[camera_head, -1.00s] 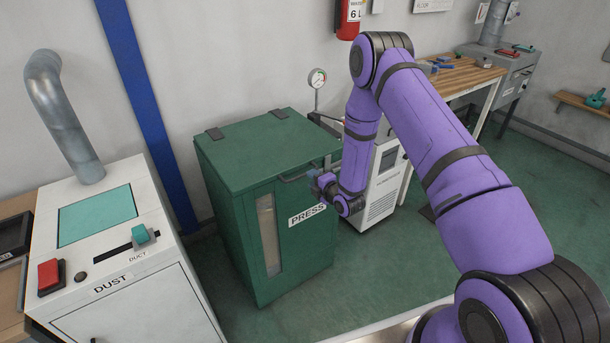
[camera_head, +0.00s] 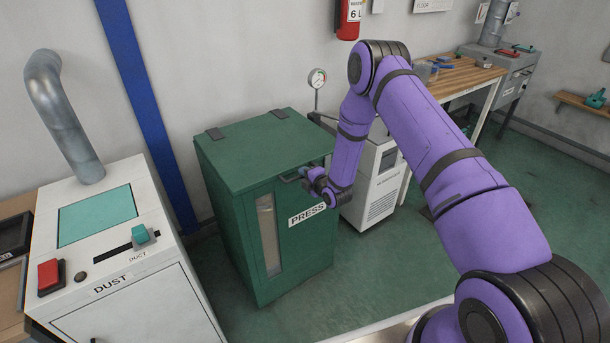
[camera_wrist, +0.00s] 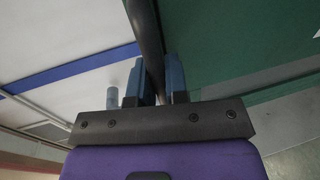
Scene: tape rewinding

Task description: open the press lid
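The green press (camera_head: 264,205) stands in the middle of the head view with its lid (camera_head: 258,145) lying flat, closed. In the wrist view the two blue fingers (camera_wrist: 159,80) stand on either side of a dark bar (camera_wrist: 146,30), which looks like the lid handle. The gap between the fingers is narrow. I cannot tell whether they touch the bar.
A white dust cabinet (camera_head: 130,285) stands at the left. A gauge (camera_head: 317,78) and a white unit (camera_head: 380,185) stand close behind and right of the press. A wooden bench (camera_head: 455,78) is beyond. Green floor is free in front of the press.

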